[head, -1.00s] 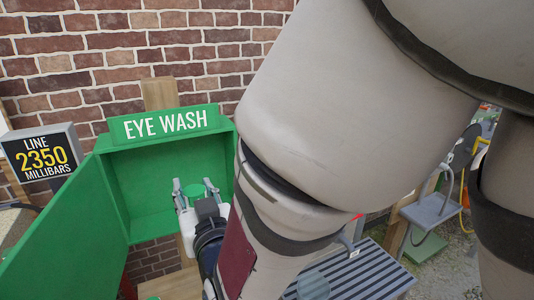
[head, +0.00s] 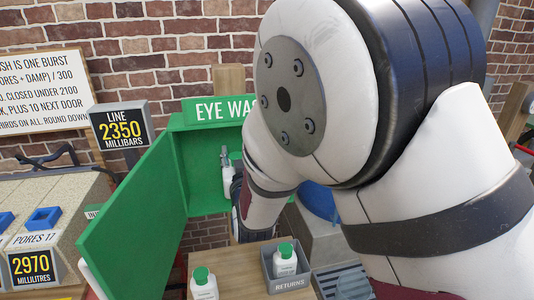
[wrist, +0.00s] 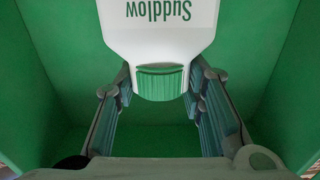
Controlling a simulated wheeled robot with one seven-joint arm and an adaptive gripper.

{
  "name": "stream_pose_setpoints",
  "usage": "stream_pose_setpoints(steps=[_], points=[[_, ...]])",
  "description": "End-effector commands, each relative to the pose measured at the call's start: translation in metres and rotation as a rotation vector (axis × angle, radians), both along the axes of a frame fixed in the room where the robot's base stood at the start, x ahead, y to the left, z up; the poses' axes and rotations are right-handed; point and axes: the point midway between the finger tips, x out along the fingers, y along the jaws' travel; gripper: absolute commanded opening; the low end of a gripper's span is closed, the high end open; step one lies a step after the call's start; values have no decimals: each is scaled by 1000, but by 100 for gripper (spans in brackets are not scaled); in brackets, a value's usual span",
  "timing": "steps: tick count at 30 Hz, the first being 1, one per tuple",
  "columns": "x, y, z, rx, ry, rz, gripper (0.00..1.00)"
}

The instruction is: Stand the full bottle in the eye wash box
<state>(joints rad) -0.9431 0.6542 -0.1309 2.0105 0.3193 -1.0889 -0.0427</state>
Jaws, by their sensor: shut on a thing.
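The green eye wash box (head: 135,205) hangs on the brick wall with its door swung open to the left. My gripper (wrist: 160,82) is shut on a white bottle (wrist: 162,40) with a ribbed green cap and a "Suddlow" label. The wrist view shows green box walls around the bottle. In the head view the held bottle (head: 228,182) shows small and white inside the box, and my arm hides the box's right part. Whether the bottle's base touches the box floor cannot be told.
Another white bottle (head: 204,287) stands on a wooden top (head: 240,262) in front. A similar one (head: 285,262) stands in a grey returns tray (head: 297,285). A line sign (head: 122,127) reads 2350 millibars. A bench with a 2970 millilitres display (head: 34,266) is at left.

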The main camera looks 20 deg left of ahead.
Motion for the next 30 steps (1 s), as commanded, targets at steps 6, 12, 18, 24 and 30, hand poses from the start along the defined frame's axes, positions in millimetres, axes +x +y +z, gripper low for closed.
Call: stream_pose_setpoints(steps=[6, 12, 18, 24, 30], points=[[0, 0, -13, 2, -2, 0, 0], [0, 0, -15, 2, -1, 0, 0], [0, 0, -16, 1, -1, -1, 56], [0, 0, -15, 1, -1, -1, 56], [-9, -6, -13, 1, 1, 0, 56]])
